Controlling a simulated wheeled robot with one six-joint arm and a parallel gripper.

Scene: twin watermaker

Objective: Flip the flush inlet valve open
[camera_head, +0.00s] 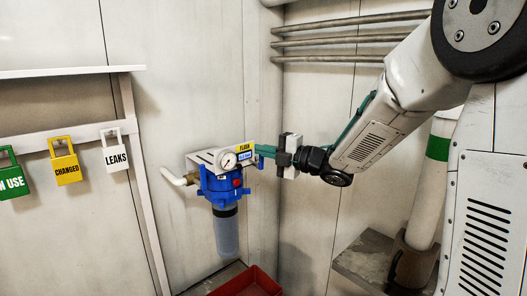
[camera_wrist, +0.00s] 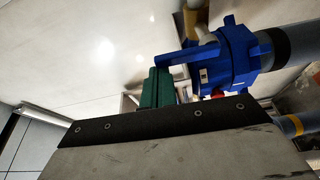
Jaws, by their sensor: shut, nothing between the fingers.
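A wall-mounted filter unit (camera_head: 222,185) has a blue head, a round gauge, a red knob and a clear bowl below. A yellow and blue label (camera_head: 245,151) at its upper right is partly readable as FLUSH. My gripper (camera_head: 262,150) has green fingers, which are shut and empty. It reaches in from the right, with its tips beside the label. In the wrist view, the fingers (camera_wrist: 155,88) are close to a blue arm of the filter head (camera_wrist: 225,60); I cannot tell whether they touch. I cannot clearly pick out the flush inlet valve's handle or its position.
Several pipes (camera_head: 345,30) run along the wall at upper right. Hanging tags in green, yellow (camera_head: 67,168) and white (camera_head: 116,157) are at left. A red bin (camera_head: 248,285) stands below the filter. A white pipe with a green band (camera_head: 438,148) is at right.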

